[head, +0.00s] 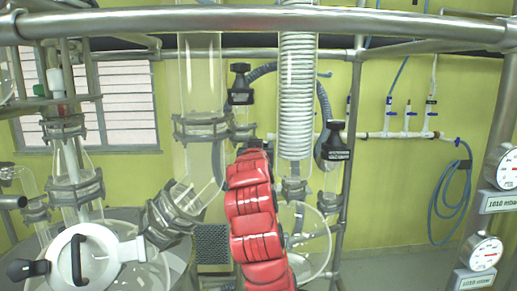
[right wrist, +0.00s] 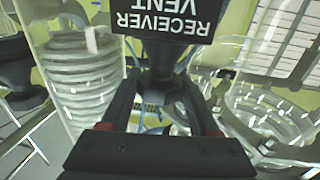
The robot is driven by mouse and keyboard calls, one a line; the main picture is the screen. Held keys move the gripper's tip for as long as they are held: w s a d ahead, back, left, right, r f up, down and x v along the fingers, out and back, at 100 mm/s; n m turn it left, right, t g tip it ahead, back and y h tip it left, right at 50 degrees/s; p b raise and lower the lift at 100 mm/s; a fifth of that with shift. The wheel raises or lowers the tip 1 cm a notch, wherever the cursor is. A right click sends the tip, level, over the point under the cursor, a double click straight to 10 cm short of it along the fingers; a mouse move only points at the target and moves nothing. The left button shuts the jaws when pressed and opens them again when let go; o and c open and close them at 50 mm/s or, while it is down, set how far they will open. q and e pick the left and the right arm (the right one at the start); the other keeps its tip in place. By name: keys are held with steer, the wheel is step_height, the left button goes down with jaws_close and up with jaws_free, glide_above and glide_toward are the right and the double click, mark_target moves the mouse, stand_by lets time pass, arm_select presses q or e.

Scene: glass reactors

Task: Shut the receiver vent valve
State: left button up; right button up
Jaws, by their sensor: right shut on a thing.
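The receiver vent valve shows in the right wrist view as a black handle (right wrist: 163,62) with a black label (right wrist: 166,22) reading "RECEIVER VENT", upside down in the picture. My right gripper (right wrist: 165,100) is shut on this handle, one finger on each side. I cannot tell the valve's turned position. My left gripper is not in view.
A coiled glass condenser (head: 297,95) stands just right of my arm, a glass column (head: 200,80) to its left. A steel rail (head: 270,20) crosses the top. A white-lidded vessel (head: 100,258) stands lower left.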

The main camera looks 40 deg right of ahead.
steer(key=m+g+h, duration=0.1)
steer(key=m+g+h+p, duration=0.1)
steer(key=g+h, duration=0.1)
steer(key=shift+w+a+r+m, duration=0.1)
steer(key=shift+w+a+m, duration=0.1)
steer(key=shift+m, duration=0.1)
steer(key=m+g+h+p, duration=0.2)
steer(key=g+p, duration=0.1)
steer(key=shift+d+r+m+g, duration=0.1)
steer(key=shift+m+g, duration=0.2)
steer(key=shift+m, duration=0.1)
steer(key=m+g+h+p, duration=0.1)
steer(key=m+g, duration=0.1)
steer(key=g, duration=0.1)
steer(key=shift+s+p, duration=0.15)
steer(key=shift+p, duration=0.15)
steer(key=shift+m+g+h+p, duration=0.3)
steer(key=shift+m+g+p, duration=0.25)
steer(key=shift+m+g, duration=0.6)
steer(key=shift+g, duration=0.45)
steer(key=o, duration=1.4)
steer(key=shift+s+d+f, duration=0.1)
steer(key=shift+f, duration=0.1)
